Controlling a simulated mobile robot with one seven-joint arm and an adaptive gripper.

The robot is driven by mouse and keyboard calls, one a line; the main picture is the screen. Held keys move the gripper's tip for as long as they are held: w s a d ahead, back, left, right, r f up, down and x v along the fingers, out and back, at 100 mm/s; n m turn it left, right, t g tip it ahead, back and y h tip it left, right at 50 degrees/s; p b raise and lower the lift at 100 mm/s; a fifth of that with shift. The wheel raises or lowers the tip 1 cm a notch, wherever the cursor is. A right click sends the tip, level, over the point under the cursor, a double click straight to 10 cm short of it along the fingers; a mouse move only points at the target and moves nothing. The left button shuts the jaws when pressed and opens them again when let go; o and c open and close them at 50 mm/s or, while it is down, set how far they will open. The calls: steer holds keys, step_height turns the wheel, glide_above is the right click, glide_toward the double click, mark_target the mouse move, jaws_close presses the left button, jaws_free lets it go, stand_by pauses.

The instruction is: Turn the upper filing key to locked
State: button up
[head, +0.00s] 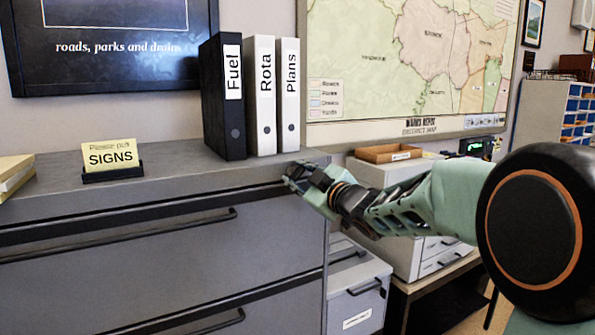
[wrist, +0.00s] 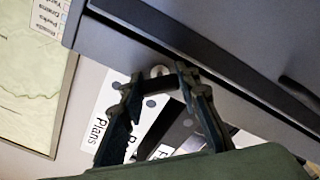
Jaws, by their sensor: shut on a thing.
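The grey filing cabinet (head: 160,240) fills the lower left of the head view, and its front shows in the wrist view (wrist: 215,70). My gripper (head: 296,176) is at the cabinet's top right front corner, by the narrow band above the top drawer. In the wrist view the two fingers of my gripper (wrist: 158,78) close in around a small round metal piece (wrist: 160,71), which looks like the upper key or its lock. The gripper is shut on it. The fingers hide most of the key, so I cannot tell which way it is turned.
A black Fuel binder (head: 225,105), a white Rota binder (head: 261,100) and a white Plans binder (head: 288,100) stand on the cabinet top near my gripper. A yellow SIGNS card (head: 111,155) stands left. A lower cabinet (head: 355,295) and a wooden tray (head: 388,153) are right.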

steer(key=m+p, duration=0.2)
steer(key=m, duration=0.2)
steer(key=shift+r+m+p, duration=0.1)
steer(key=shift+m+p, duration=0.2)
steer(key=shift+p, duration=0.05)
steer(key=shift+m+p, duration=1.05)
steer(key=shift+m, duration=0.85)
steer(key=o, duration=1.2)
steer(key=shift+s, duration=0.1)
steer(key=v, duration=1.2)
